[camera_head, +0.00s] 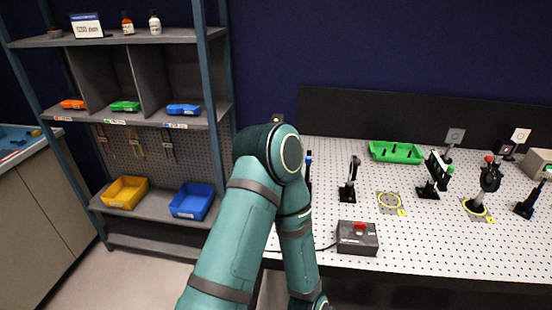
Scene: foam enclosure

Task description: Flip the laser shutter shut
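Several black optical mounts stand on the white perforated table (440,240). They include a slim post mount (349,182), a mount with a pale plate and green part (433,178), and a round dark mount with a red knob (488,185). I cannot tell for certain which is the laser shutter, or whether it is open or shut. A dark box with a red switch (358,238) sits near the front edge, with a cable running left. One teal arm of mine crosses the middle and bends down at the front edge. Neither gripper is in view.
A green tray (397,152) lies at the back of the table. A grey box (540,163) stands far right. A shelf with yellow (125,192) and blue (192,201) bins is at left.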

